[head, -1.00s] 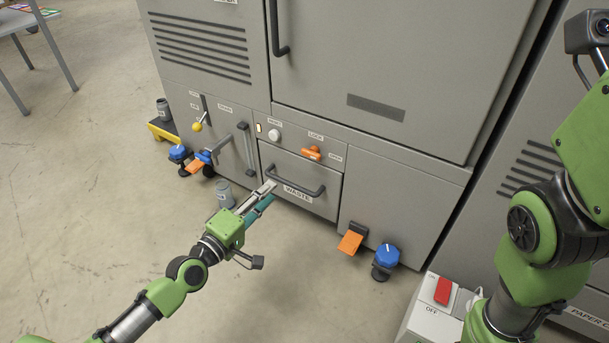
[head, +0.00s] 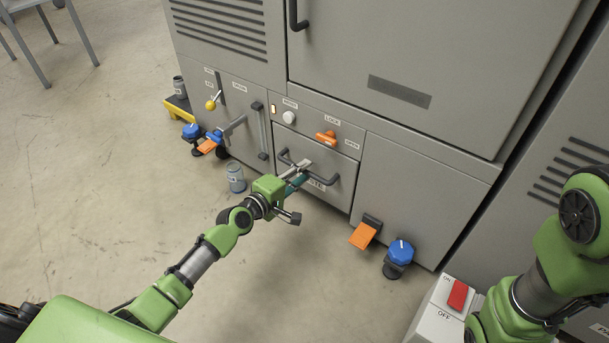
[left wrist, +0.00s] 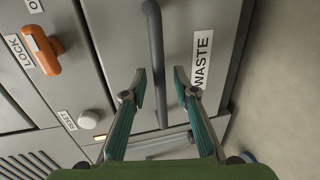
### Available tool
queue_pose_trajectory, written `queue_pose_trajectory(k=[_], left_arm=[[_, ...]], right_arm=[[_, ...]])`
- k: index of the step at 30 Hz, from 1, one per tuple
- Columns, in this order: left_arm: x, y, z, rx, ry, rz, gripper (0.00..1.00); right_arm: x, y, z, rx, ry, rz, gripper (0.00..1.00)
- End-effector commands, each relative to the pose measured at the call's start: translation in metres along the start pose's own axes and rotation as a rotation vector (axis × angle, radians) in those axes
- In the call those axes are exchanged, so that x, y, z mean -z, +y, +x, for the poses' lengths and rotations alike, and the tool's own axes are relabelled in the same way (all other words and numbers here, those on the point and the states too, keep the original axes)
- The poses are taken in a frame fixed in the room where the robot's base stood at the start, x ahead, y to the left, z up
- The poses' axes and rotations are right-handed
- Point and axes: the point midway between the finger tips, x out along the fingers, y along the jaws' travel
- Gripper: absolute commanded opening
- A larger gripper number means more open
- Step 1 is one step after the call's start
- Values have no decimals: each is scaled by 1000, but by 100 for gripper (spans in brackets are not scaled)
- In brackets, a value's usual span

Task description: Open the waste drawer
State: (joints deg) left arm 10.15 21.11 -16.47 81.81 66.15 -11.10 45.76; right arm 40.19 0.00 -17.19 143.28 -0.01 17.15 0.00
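The waste drawer (head: 336,183) is a grey front low in the machine, with a dark bar handle (head: 325,181) and a WASTE label; it looks shut. In the left wrist view the handle (left wrist: 153,45) runs between the fingers of my left gripper (left wrist: 157,88). The fingers are apart on either side of the bar, with gaps showing. In the head view my left gripper (head: 302,171) is at the handle's left part and hides some of it. An orange latch (head: 326,136) sits above the drawer between LOCK and OPEN labels. My right gripper is not in view.
An orange pedal (head: 363,236) and a blue-topped levelling foot (head: 399,252) are at the machine's base, right of the drawer. A grey can (head: 236,179) stands on the floor to the left. A white box with a red switch (head: 457,295) is at lower right. Floor before the drawer is clear.

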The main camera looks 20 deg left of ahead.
Motion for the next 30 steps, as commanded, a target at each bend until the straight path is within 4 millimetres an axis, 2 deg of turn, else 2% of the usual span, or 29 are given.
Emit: queue_pose_trajectory(k=[4, 13, 14, 16, 17, 30], left_arm=[[0, 0, 11, -1, 0, 0, 27], [0, 0, 13, 1, -1, 1, 27], [0, 0, 13, 0, -1, 1, 22], [0, 0, 13, 0, -1, 1, 4], [0, 0, 13, 0, -1, 1, 0], [0, -1, 9, 1, -1, 1, 0]], right_arm=[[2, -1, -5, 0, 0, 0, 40], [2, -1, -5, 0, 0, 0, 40], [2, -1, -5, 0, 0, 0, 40], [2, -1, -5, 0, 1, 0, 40], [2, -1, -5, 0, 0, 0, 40], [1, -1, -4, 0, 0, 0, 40]])
